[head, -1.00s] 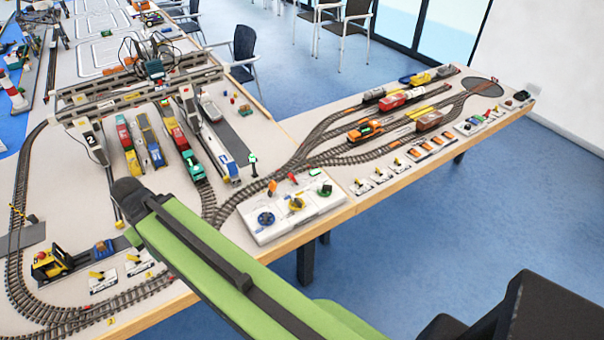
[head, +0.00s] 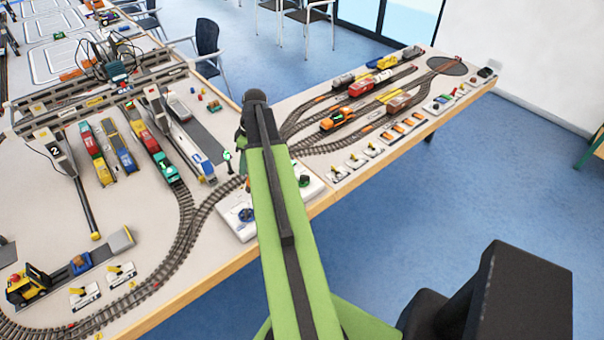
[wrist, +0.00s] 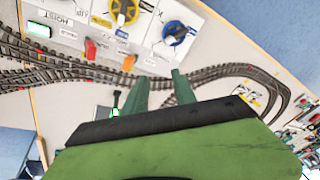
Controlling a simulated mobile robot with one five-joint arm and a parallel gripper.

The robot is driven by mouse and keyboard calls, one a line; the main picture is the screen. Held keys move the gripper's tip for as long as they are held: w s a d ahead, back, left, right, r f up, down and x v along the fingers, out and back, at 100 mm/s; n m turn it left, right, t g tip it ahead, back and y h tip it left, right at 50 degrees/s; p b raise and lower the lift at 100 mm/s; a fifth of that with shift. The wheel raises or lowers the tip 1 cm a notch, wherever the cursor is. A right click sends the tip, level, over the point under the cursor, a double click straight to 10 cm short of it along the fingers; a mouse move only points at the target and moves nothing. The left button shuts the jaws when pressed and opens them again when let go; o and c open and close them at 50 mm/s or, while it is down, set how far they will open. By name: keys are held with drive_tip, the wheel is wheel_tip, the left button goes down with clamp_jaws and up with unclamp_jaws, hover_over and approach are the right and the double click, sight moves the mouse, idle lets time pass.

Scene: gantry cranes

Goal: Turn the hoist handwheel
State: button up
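A white control panel (head: 237,228) with handwheels sits at the table's front edge. Its blue handwheel (head: 246,214) and green handwheel (head: 304,181) show on either side of my arm, which hides the middle. In the wrist view, a yellow handwheel (wrist: 122,11) and the blue handwheel (wrist: 177,40) lie at the top, beyond my fingertips. A HOIST label (wrist: 68,20) reads upside down left of the yellow one; which wheel it names is unclear. My gripper (wrist: 161,76) is open and empty, its two green fingers apart, over the tracks behind the panel. It touches no wheel.
A green signal (head: 227,157) stands beside the track. Several model trains and a gantry crane (head: 100,100) fill the table to the left.

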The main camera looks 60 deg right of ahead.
drive_tip(key=s+d+n+t, duration=0.1)
drive_tip(key=s+d, duration=0.9)
drive_tip(key=d, duration=0.5)
drive_tip(key=n+t, duration=0.1)
approach(302, 176)
drive_tip(key=b+x, duration=0.8)
drive_tip(key=b, duration=0.7)
drive_tip(key=shift+d, duration=0.2)
drive_tip(key=shift+w+a+f+b, duration=0.2)
drive_tip(key=shift+f+b, duration=0.2)
drive_tip(key=shift+b, duration=0.15)
drive_tip(key=shift+r, duration=0.1)
drive_tip(key=shift+c, duration=0.3)
clamp_jaws()
